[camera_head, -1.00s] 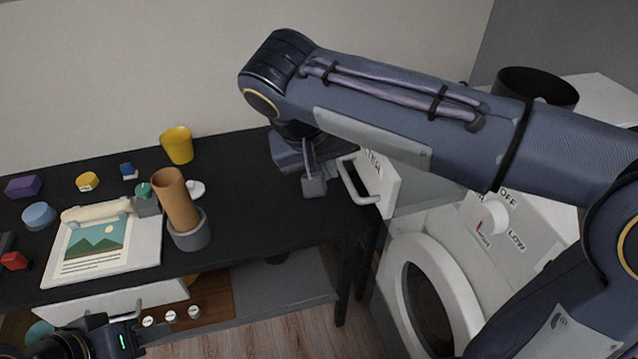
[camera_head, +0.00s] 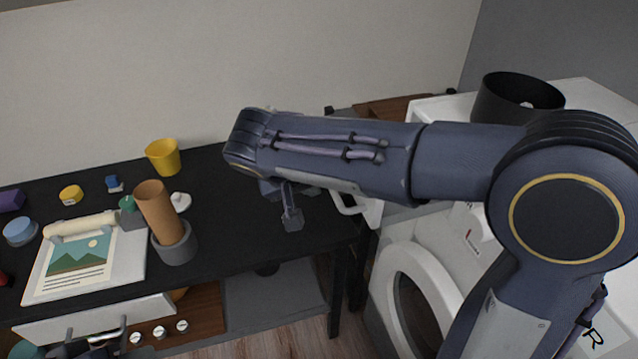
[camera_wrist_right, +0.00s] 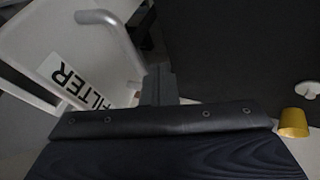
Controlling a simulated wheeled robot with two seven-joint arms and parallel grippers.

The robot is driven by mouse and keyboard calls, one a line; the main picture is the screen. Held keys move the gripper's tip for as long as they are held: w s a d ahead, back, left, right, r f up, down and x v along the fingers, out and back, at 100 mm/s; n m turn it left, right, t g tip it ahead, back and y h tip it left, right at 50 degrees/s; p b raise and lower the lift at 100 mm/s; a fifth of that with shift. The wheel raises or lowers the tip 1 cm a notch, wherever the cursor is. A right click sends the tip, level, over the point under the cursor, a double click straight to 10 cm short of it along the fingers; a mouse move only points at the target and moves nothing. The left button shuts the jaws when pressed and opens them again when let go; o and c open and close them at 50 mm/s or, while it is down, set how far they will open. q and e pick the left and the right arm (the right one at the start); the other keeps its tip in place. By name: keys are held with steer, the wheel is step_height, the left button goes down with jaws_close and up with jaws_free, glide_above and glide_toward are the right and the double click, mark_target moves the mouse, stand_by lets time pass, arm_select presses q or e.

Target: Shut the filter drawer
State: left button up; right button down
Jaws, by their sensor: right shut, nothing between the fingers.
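The filter drawer (camera_head: 372,214) stands out from the white washing machine. Its white front and grey bar handle (camera_head: 350,206) show below my right forearm, which hides much of it. In the right wrist view the drawer front (camera_wrist_right: 45,40), lettered FILTER, and its handle (camera_wrist_right: 122,42) lie to the left of the fingers. My right gripper (camera_head: 292,221) is shut and empty, pointing down, left of the handle; its fingers also show in the right wrist view (camera_wrist_right: 160,85). I cannot tell whether they touch the drawer.
The black desk (camera_head: 235,230) lies left of the washing machine (camera_head: 385,290), whose round door (camera_head: 418,275) is below the drawer. A brown cylinder in a grey cup (camera_head: 174,250), a yellow cup (camera_head: 163,157) and a picture sheet (camera_head: 75,262) are on the desk.

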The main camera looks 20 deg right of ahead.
steer(key=shift+d+f, duration=0.2)
steer(key=shift+d, duration=0.65)
steer(key=d, duration=0.5)
steer(key=d+b, duration=0.1)
steer(key=d, duration=0.4)
steer(key=d+b, duration=0.1)
steer(key=d, duration=0.4)
steer(key=shift+w+d, duration=0.25)
steer(key=shift+d, duration=0.35)
steer(key=shift+d+r, duration=0.1)
steer(key=shift+d, duration=0.1)
